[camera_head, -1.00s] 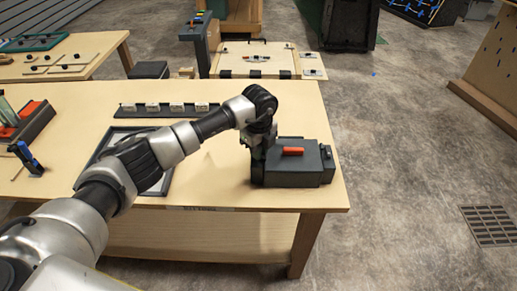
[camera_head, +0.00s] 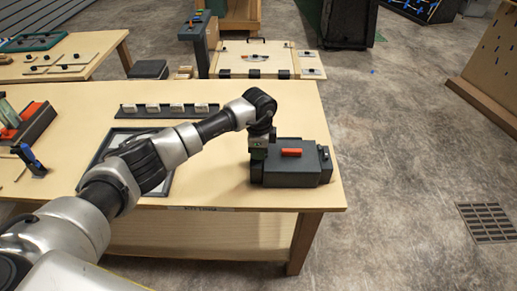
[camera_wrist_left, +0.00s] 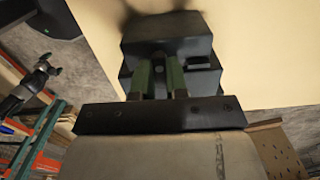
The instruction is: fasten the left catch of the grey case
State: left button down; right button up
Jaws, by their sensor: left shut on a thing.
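The grey case (camera_head: 292,174) lies closed on the workbench near its right end, with an orange handle (camera_head: 291,152) on its lid. My left gripper (camera_head: 259,152) is at the case's left end, pointing down. In the left wrist view its two greenish fingers (camera_wrist_left: 158,68) reach onto the dark case (camera_wrist_left: 165,28), with a narrow gap between them. The gripper is shut on a part there, which seems to be the left catch; the fingers hide it. A small catch (camera_head: 325,153) shows at the case's right end. My right gripper is not in view.
The workbench (camera_head: 225,180) is bare just left of the case. A dark rail with several white blocks (camera_head: 153,108) stands behind my arm, and a dark-framed panel (camera_head: 100,160) lies under it. The bench's right edge is close to the case.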

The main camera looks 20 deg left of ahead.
pick_arm(q)
jog(key=shift+w+r, duration=0.1)
dwell(0.5)
jog(key=c, duration=1.1)
grip_release()
jog(key=shift+c, duration=0.2)
notch_tip(320, 180, up, 11)
jog(key=b, duration=0.2)
